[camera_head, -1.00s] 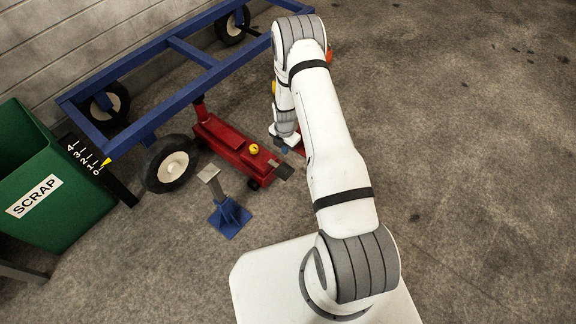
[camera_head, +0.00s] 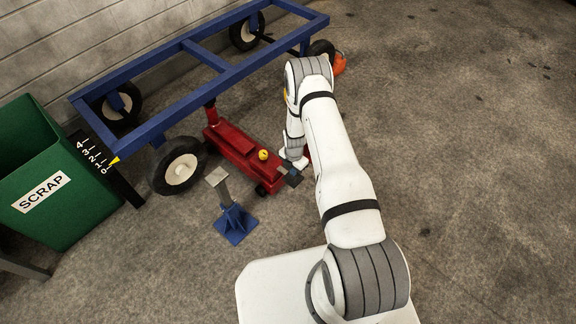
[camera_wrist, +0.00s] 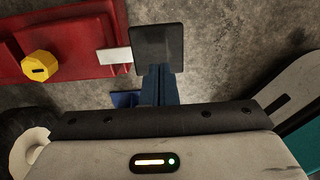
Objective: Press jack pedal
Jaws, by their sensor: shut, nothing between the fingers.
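The red floor jack (camera_head: 236,153) lies on the floor partly under the blue frame, with a round yellow knob (camera_head: 263,154) on top. Its dark pedal (camera_head: 291,178) sticks out at the near right end. In the wrist view the pedal (camera_wrist: 158,42) is a flat black plate beside the red body (camera_wrist: 88,40). My gripper (camera_wrist: 160,72) is shut and empty, its blue fingers overlapping the pedal's near edge in that view. I cannot tell whether they touch. In the head view my gripper's fingertips are hard to make out beside the pedal.
A blue wheeled frame (camera_head: 185,44) stands over the jack. A blue jack stand (camera_head: 234,222) is on the floor in front. A green scrap bin (camera_head: 52,190) and a 0-to-4 scale with a yellow pointer (camera_head: 114,160) are at left. Floor at right is clear.

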